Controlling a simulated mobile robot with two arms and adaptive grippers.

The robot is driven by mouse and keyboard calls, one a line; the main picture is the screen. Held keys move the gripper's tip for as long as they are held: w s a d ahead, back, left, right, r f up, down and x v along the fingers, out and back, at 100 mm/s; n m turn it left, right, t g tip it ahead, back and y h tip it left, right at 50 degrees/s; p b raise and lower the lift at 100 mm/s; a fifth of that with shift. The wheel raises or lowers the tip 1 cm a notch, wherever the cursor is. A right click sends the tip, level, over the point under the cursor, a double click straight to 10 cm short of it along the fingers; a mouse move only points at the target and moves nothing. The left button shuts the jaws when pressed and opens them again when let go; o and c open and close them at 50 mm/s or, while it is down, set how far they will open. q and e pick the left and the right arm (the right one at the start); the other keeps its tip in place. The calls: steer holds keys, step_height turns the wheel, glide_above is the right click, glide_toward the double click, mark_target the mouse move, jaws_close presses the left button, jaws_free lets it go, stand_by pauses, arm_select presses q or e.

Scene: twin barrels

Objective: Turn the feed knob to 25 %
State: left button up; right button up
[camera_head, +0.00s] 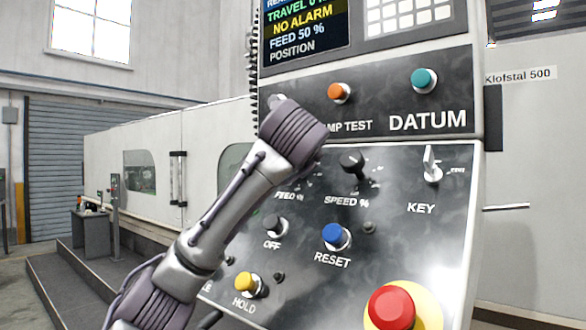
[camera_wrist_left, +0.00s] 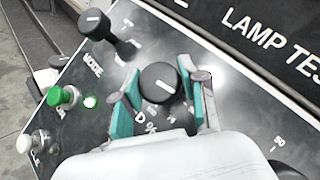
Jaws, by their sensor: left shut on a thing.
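The feed knob (camera_wrist_left: 160,82) is a round black knob with a white pointer line, in the middle of the left wrist view. My left gripper (camera_wrist_left: 162,95) has its teal-padded fingers on either side of the knob and is shut on it. In the head view my left arm hides the knob and the fingertips; part of the feed label (camera_head: 288,196) shows below the wrist. The screen (camera_head: 303,28) reads "FEED 50 %" and "NO ALARM". My right gripper is not in view.
The speed knob (camera_head: 352,165) is to the right on the sloped panel, with the key switch (camera_head: 432,165) beyond it. Below are a blue reset button (camera_head: 336,236) and a red emergency button (camera_head: 391,307). The mode knob (camera_wrist_left: 95,22) and a green button (camera_wrist_left: 63,96) are close by.

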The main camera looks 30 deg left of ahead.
arm_select(q)
steer(key=n+g, duration=0.3)
steer(key=shift+n+y, duration=0.3)
steer(key=shift+n, duration=0.1)
steer(key=shift+w+f+n+g, duration=0.1)
steer(key=shift+n+g, duration=1.1)
steer(key=shift+n, duration=0.3)
steer(key=o, duration=1.1)
steer(key=shift+o, duration=0.2)
